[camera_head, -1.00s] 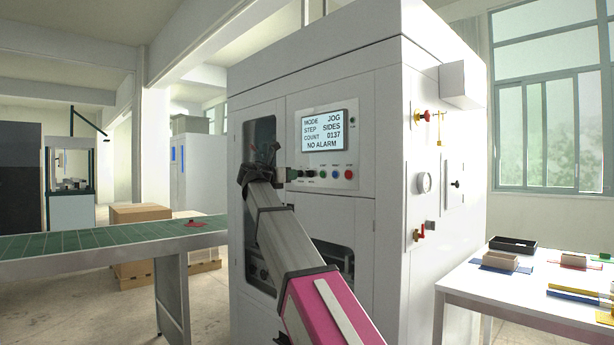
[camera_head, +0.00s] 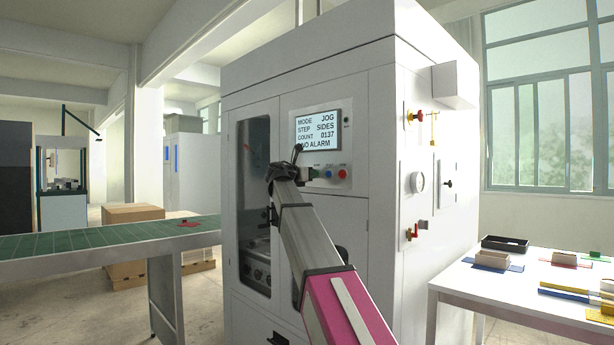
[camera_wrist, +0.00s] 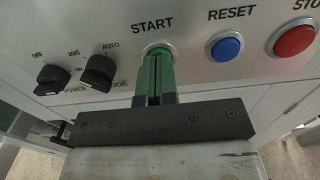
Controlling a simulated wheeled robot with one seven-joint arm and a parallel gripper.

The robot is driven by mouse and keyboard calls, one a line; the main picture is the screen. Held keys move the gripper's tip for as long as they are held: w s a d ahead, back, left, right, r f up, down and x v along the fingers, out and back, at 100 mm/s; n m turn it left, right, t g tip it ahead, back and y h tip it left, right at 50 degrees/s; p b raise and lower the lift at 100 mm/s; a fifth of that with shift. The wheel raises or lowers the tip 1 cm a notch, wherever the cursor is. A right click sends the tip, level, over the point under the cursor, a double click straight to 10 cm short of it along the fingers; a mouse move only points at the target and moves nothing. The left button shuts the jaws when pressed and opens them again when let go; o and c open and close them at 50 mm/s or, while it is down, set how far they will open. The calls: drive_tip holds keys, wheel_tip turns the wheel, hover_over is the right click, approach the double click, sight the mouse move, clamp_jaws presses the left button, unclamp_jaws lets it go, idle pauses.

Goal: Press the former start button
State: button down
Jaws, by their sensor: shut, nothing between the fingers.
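The former (camera_head: 384,84) is a tall white machine with a control panel and a lit screen (camera_head: 320,130) reading MODE JOG, STEP SIDES, COUNT 0137; my arm's end covers part of the alarm line. In the wrist view, the green start button (camera_wrist: 160,50) sits under the label START. My gripper (camera_wrist: 158,58) is shut and empty, its green fingertips at the button's front and covering most of it. I cannot tell whether they touch it or how far it is pushed in. In the head view my gripper (camera_head: 306,173) is at the panel below the screen.
In the wrist view, a blue reset button (camera_wrist: 226,46) and a red stop button (camera_wrist: 295,38) lie to the right. Two black knobs (camera_wrist: 98,72) lie to the left. A green conveyor (camera_head: 100,238) and a white table (camera_head: 500,297) flank the machine.

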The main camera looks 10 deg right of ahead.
drive_tip(key=shift+w+d, duration=0.1)
drive_tip(key=shift+w+d+r, duration=0.1)
drive_tip(key=shift+w+d, duration=0.35)
drive_tip(key=shift+d, duration=0.05)
idle(0.3)
